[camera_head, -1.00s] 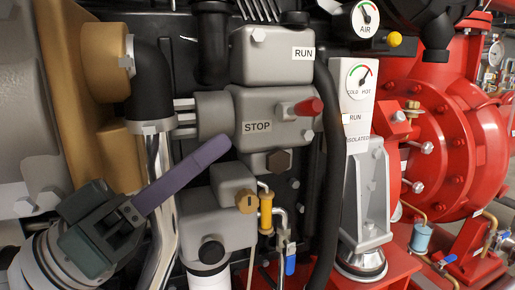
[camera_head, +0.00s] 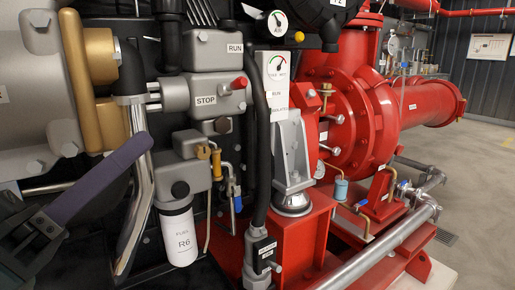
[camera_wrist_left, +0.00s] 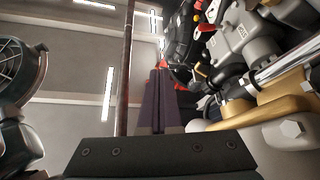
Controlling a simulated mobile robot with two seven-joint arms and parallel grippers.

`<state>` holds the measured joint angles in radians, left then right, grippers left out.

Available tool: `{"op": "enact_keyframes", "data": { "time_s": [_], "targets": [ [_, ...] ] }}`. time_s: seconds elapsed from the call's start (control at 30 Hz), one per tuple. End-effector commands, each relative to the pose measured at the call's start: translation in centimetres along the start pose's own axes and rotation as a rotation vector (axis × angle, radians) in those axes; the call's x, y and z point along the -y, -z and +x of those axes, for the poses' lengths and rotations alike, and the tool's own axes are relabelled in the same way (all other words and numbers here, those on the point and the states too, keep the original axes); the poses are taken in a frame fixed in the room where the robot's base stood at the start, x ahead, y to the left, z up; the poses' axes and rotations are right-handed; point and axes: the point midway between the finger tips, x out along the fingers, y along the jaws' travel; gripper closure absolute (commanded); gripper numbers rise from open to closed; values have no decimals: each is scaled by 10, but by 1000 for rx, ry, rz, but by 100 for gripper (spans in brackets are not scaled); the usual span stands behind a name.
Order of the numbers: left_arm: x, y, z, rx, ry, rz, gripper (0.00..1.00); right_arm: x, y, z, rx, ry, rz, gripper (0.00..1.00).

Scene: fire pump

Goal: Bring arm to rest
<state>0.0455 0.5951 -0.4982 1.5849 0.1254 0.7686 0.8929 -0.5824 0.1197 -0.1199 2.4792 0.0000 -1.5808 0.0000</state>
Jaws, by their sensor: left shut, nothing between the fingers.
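My left gripper (camera_head: 140,146) comes in from the lower left of the head view. Its long purple fingers are closed together with nothing between them. The tips point up and right, in front of the silver pipe (camera_head: 143,190) and to the left of the white filter (camera_head: 179,234). I see no contact, though the depth gap is hard to judge. In the left wrist view the purple fingers (camera_wrist_left: 160,98) lie side by side and point at the ceiling, with the engine to their right. My right gripper is not in view.
The grey engine block (camera_head: 205,92) with RUN and STOP labels and a red-tipped lever (camera_head: 238,83) stands close ahead. A red pump (camera_head: 360,115) is right of it. A steel pipe (camera_head: 380,255) runs low at the right. Open floor (camera_head: 480,185) shows at far right.

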Motion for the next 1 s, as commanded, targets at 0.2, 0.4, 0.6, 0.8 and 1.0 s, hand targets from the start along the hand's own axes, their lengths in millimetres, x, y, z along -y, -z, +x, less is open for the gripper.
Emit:
{"op": "enact_keyframes", "data": {
  "time_s": [0.2, 0.4, 0.6, 0.8, 1.0],
  "targets": [
    [-5, 9, 22, 92, 159, 44, 100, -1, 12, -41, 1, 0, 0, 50],
    [-7, 15, 32, 216, 322, 95, 100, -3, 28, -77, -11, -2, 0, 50],
    [-18, 32, 29, 451, 549, 156, 100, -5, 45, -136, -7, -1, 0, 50],
    [-51, 64, -12, 853, 799, 191, 100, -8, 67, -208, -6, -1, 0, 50],
    [-106, 103, -70, 1247, 932, 149, 100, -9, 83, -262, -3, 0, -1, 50]
  ]
}}
